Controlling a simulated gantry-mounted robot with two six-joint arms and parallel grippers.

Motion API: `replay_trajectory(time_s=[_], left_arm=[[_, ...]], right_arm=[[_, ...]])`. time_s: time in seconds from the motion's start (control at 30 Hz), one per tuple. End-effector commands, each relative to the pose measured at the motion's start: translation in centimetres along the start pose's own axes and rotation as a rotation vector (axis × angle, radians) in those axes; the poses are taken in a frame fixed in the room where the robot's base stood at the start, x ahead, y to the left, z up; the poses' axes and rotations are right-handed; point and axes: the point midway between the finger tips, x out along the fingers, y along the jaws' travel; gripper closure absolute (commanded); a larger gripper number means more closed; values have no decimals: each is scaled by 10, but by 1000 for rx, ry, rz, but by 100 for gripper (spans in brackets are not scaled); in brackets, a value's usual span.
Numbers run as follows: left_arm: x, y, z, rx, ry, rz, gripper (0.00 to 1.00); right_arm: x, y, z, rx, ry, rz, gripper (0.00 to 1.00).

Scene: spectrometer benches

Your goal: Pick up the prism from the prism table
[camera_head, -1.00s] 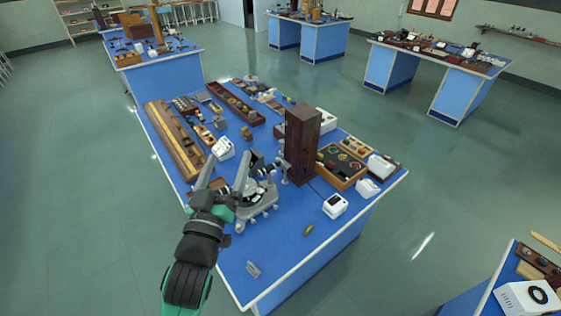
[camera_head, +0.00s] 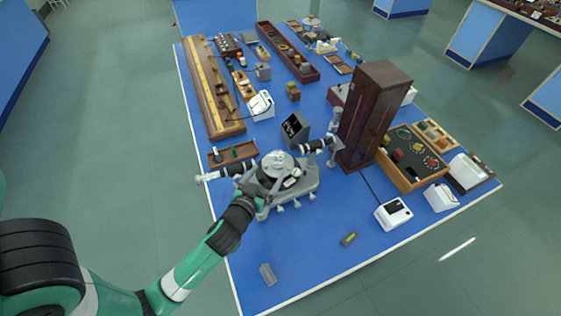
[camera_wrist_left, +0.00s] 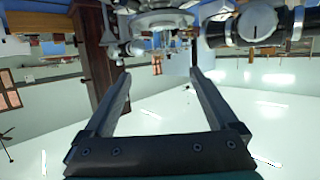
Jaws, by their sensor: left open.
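The spectrometer (camera_head: 290,190) stands on the blue bench, with its round prism table (camera_head: 279,162) at the top middle. I cannot clearly make out the prism on it at this size. My left gripper (camera_head: 270,184) reaches in from the lower left, at the near side of the prism table, and partly hides the instrument. In the left wrist view its two fingers (camera_wrist_left: 160,74) are apart with nothing between them. The spectrometer's round parts (camera_wrist_left: 165,20) and a dark telescope tube (camera_wrist_left: 245,25) show just beyond the fingertips. My right gripper is not seen.
A tall dark wooden box (camera_head: 372,115) stands right of the spectrometer. A black block (camera_head: 295,128) is behind it. A clear block (camera_head: 267,274) and a small yellow-green item (camera_head: 349,239) lie in front. A white device (camera_head: 393,213) is at right. The bench's front area is mostly clear.

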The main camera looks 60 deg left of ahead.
Motion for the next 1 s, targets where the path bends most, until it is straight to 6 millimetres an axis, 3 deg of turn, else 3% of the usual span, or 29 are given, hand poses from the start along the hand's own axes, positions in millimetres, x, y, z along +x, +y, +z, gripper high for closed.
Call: replay_trajectory(time_s=[0.17, 0.4, 0.67, 1.0], left_arm=[[11, 0, -2, -2, 1, -2, 7], [56, -1, -2, -3, 2, -1, 7], [68, -1, -2, -1, 1, 0, 7], [116, -8, 1, -1, 2, 0, 7]], right_arm=[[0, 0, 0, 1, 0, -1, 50], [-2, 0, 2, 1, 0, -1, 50], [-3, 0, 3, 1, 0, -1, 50], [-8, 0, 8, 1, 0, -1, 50]])
